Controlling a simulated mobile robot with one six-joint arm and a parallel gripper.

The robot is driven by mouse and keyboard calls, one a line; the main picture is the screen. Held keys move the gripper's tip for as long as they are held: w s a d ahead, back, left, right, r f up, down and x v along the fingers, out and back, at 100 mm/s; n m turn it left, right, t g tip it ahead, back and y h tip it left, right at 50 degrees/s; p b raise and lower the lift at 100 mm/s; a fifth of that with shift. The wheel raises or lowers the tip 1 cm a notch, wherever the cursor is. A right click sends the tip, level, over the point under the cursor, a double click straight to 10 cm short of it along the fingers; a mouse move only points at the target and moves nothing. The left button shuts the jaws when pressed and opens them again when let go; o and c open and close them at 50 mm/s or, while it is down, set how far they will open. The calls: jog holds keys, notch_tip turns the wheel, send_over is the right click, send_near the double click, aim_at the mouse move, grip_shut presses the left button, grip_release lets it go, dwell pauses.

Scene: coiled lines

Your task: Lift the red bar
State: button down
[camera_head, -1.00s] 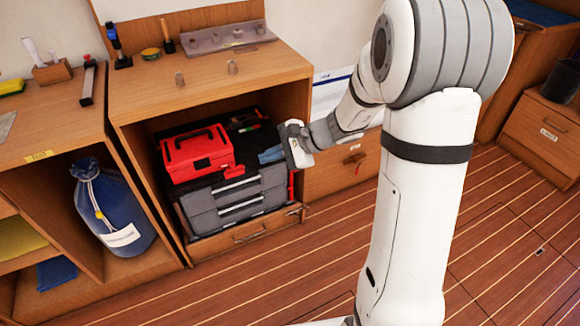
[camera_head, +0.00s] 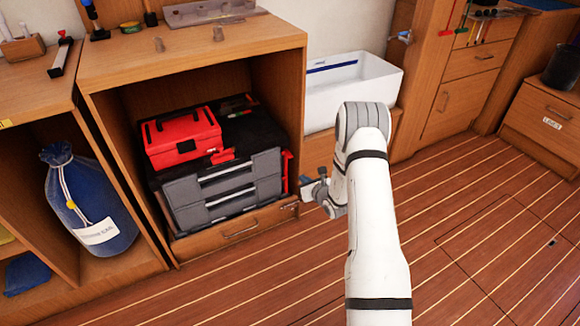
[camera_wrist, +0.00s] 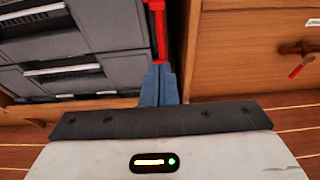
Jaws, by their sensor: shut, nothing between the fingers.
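The red bar (camera_head: 286,168) stands upright along the right side of the grey and black toolbox (camera_head: 225,188), inside the open wooden cabinet. In the wrist view the red bar (camera_wrist: 159,32) runs down beside the toolbox, its lower part hidden behind my gripper (camera_wrist: 160,70). The blue fingers are shut with nothing between them, their tips in line with the bar. Whether they touch it, I cannot tell. In the head view my gripper (camera_head: 306,181) is at the cabinet's right front edge, just right of the bar.
A red case (camera_head: 182,137) lies on the toolbox. The cabinet's right side panel (camera_head: 274,100) is close beside the bar. A white bin (camera_head: 352,88) stands to the right. A blue bag (camera_head: 90,205) sits in the left compartment. The floor in front is clear.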

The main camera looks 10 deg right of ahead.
aim_at(288, 154)
jog(key=b+x, duration=0.4)
jog(key=x, duration=0.6)
jog(key=shift+r, duration=2)
jog(key=shift+r+p, duration=0.4)
jog(key=shift+r, duration=1.1)
jog(key=shift+f, duration=0.1)
